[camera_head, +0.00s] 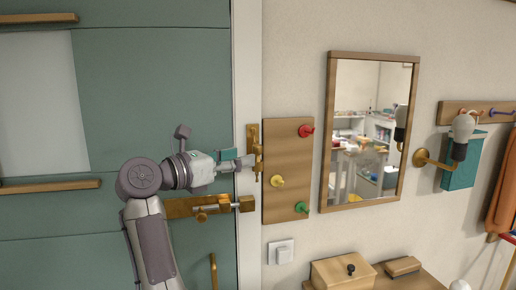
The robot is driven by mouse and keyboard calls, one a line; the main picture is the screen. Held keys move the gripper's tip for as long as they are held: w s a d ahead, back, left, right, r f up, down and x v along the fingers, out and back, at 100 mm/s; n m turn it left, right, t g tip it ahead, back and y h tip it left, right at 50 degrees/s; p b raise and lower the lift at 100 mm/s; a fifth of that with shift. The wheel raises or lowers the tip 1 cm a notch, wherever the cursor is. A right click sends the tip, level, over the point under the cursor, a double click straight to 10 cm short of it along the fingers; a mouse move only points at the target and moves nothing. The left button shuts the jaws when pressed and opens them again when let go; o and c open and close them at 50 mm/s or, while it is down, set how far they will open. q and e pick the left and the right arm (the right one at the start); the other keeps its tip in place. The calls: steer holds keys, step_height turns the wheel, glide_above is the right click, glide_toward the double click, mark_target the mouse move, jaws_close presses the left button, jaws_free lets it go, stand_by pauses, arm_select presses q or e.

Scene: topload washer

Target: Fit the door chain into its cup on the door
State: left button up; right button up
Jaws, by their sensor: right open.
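The teal door (150,85) fills the left side, with a white frame along its right edge. A brass fitting (254,135) is mounted upright on the frame. A brass slide bolt (212,205) runs across the door's edge towards the frame, below my gripper. My right gripper (246,162) is open, its fingertips pointing right, close to or touching the brass fitting; I cannot tell which. I cannot make out the chain or its cup clearly; my gripper and arm cover part of the door there. My left gripper is not in view.
A wooden board (288,150) with red, yellow and green knobs hangs just right of the frame. A mirror (331,140) and a wall lamp (458,145) are further right. A light switch (281,252) and a small wooden box (330,274) are below.

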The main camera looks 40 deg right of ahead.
mark_target(257, 155)
steer(key=shift+s+d, duration=0.1)
steer(key=shift+d, duration=0.6)
steer(key=shift+d+r+p, duration=0.15)
steer(key=shift+d+p, duration=0.1)
steer(key=shift+p, duration=0.25)
steer(key=d+p, duration=0.3)
steer(key=d, duration=0.1)
steer(key=shift+d, duration=0.4)
steer(key=shift+a+f, duration=0.1)
steer(key=shift+f, duration=0.1)
steer(key=shift+a, duration=0.1)
steer(key=shift+c, duration=0.9)
jaws_close()
steer(key=shift+r, duration=0.2)
